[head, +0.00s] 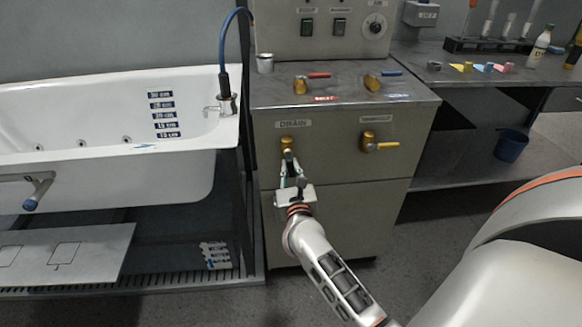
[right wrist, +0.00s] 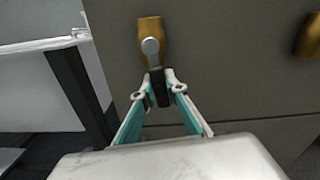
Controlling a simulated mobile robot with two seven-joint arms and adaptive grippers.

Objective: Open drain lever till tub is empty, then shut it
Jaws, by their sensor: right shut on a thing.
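The brass drain valve (head: 287,144) sits on the cabinet front under the DRAIN label. Its dark lever handle (right wrist: 160,88) hangs down from the brass body in the right wrist view. My right gripper (head: 289,170) is shut on this handle, a finger on each side; it also shows in the right wrist view (right wrist: 160,95). The white tub (head: 185,158) stands to the left, with depth labels (head: 162,115) on its inner wall. I cannot clearly tell a water level inside it. My left gripper is not in view.
A second brass valve (head: 369,141) with a yellow handle pointing right is beside the drain valve. Red-handled (head: 301,86) and blue-handled (head: 373,82) taps are on the cabinet top. A metal cup (head: 265,63) stands there too. A blue bucket (head: 510,145) sits on the right shelf.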

